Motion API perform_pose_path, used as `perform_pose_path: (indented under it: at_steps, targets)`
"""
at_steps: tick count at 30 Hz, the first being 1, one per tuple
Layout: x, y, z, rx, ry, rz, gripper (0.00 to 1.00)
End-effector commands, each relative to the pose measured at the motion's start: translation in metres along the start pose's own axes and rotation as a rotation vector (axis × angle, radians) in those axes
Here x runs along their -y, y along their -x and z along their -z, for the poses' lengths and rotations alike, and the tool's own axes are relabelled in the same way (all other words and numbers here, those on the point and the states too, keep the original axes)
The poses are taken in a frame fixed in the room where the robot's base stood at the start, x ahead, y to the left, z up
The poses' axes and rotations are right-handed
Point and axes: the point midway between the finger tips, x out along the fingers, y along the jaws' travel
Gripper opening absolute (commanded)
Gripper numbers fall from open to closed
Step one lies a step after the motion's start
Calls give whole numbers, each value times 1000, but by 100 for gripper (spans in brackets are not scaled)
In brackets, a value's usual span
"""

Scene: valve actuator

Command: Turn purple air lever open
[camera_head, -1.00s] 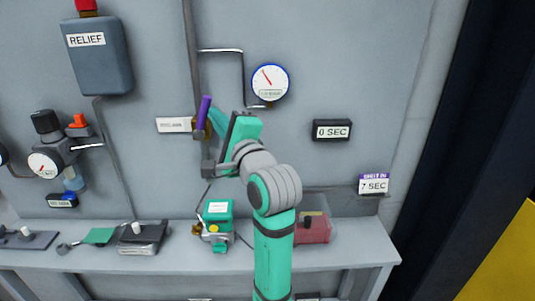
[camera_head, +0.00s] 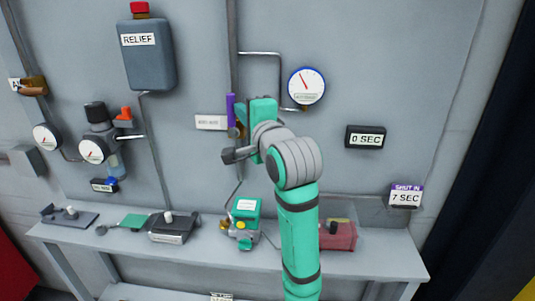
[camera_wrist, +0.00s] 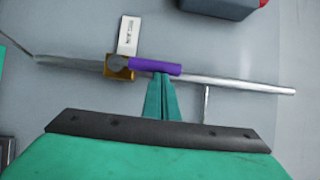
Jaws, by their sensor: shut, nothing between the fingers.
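The purple lever (camera_head: 231,108) is on a brass valve on the vertical grey pipe. It stands upright, in line with the pipe. In the wrist view the purple lever (camera_wrist: 155,66) runs along the silver pipe, out from the brass valve body (camera_wrist: 118,66). My gripper (camera_wrist: 161,77) is shut and empty. Its fingertips meet the side of the lever near its free end and hide a little of it; I cannot tell whether they press on it. In the head view my gripper's fingers are largely hidden behind the wrist, just right of the lever.
A white label (camera_head: 210,122) is left of the valve. A round gauge (camera_head: 307,86) and the 0 SEC display (camera_head: 366,138) are to the right. The RELIEF tank (camera_head: 149,55) is at upper left. A bench (camera_head: 365,262) with several devices is below.

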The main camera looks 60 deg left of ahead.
Motion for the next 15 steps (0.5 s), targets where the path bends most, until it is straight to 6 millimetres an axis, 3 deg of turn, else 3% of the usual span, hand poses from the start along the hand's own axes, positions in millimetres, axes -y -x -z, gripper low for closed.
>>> perform_pose_path:
  at_steps: [10, 15]
  targets:
    - [0, 2, 1, 0, -1, 1, 0]
    - [0, 15, 12, -3, -2, 1, 0]
